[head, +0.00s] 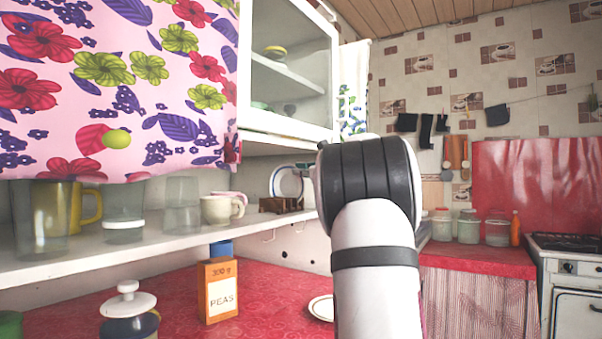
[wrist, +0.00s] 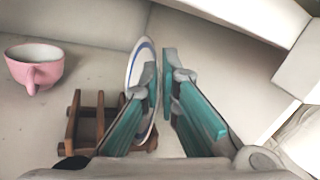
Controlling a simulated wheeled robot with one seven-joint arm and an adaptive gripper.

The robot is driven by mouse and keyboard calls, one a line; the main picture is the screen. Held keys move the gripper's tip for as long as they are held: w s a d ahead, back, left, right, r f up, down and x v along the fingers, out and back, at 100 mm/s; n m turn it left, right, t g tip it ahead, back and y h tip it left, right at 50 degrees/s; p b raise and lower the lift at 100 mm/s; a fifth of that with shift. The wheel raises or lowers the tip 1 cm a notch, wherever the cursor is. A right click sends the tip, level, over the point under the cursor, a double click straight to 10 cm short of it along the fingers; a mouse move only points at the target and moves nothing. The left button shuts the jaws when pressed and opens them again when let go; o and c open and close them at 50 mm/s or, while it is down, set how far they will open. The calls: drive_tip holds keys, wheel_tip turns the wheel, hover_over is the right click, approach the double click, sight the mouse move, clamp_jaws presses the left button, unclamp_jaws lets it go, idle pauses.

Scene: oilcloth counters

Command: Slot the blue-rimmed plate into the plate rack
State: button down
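The plate also shows upright in the head view (head: 288,180), left of my arm. The brown wooden plate rack (wrist: 72,124) is at the plate's lower left; the plate is at the rack's right end. In the head view the rack (head: 281,205) is on the shelf, below the plate. I cannot tell whether the plate's lower edge is in a slot.
A pink cup (wrist: 35,68) stands left of the rack. A cream cup (head: 221,209) and several glasses line the white shelf (head: 110,257). A peas box (head: 218,291), a lidded jar (head: 129,302) and a white dish (head: 321,308) are on the red counter below. A glass-fronted cabinet (head: 290,125) hangs above.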

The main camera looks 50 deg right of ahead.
drive_tip(key=c, duration=1.7)
unclamp_jaws()
drive_tip(key=shift+s, duration=0.1)
drive_tip(key=v, duration=1.2)
